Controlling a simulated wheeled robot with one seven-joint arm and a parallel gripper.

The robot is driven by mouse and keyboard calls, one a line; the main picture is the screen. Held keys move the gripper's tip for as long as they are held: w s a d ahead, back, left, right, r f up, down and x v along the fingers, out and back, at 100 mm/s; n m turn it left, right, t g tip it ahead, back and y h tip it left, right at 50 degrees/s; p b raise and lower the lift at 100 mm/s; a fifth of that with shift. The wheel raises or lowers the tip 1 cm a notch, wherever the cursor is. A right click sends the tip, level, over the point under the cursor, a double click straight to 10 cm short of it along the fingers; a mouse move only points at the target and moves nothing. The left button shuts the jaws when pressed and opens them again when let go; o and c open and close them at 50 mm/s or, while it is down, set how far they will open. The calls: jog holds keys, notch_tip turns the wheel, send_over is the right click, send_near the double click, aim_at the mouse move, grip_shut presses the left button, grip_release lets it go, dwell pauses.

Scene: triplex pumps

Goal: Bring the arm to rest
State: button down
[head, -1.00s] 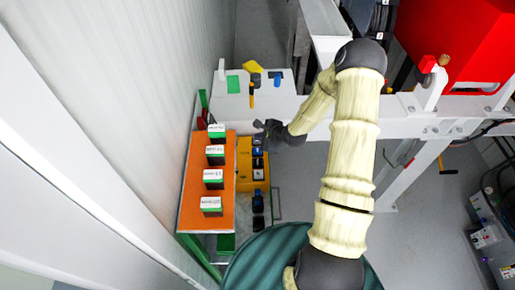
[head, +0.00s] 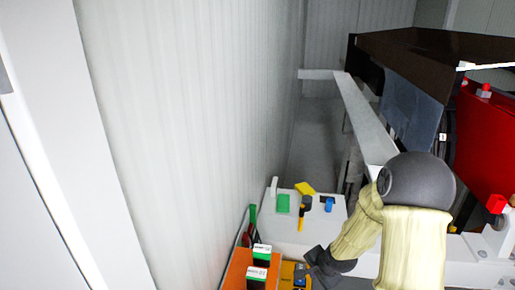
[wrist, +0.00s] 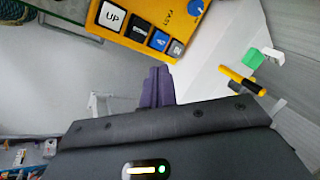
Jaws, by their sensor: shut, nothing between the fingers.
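My gripper (head: 320,266) is at the bottom of the head view, at the end of my cream-coloured arm. It hangs just right of the yellow control box (head: 289,276), in front of the white box. In the wrist view my dark fingers (wrist: 157,86) are together with nothing between them. The yellow control box (wrist: 150,25) with its UP button and blue dial fills the top of that view, apart from the fingers. Much of my arm lies below the head picture.
A white box (head: 310,225) with green, yellow and blue items stands behind my gripper. An orange shelf (head: 234,272) with labelled boxes is at lower left, beside a pale corrugated wall (head: 190,120). Red machinery (head: 485,140) and a white beam (head: 365,120) are at right.

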jog(key=s+a+r+n+g+b, duration=0.1)
jog(key=s+r+n+b, duration=0.1)
jog(key=s+n, duration=0.3)
jog(key=s+r+n+g+h+b, duration=0.1)
jog(key=s+r+n+b, duration=0.2)
jog(key=s+n, duration=0.3)
jog(key=s+r, duration=0.1)
jog(key=s, duration=0.4)
jog(key=shift+s+a+r+g, duration=0.3)
jog(key=shift+s+a+r, duration=0.1)
jog(key=shift+w, duration=0.1)
dwell(1.6)
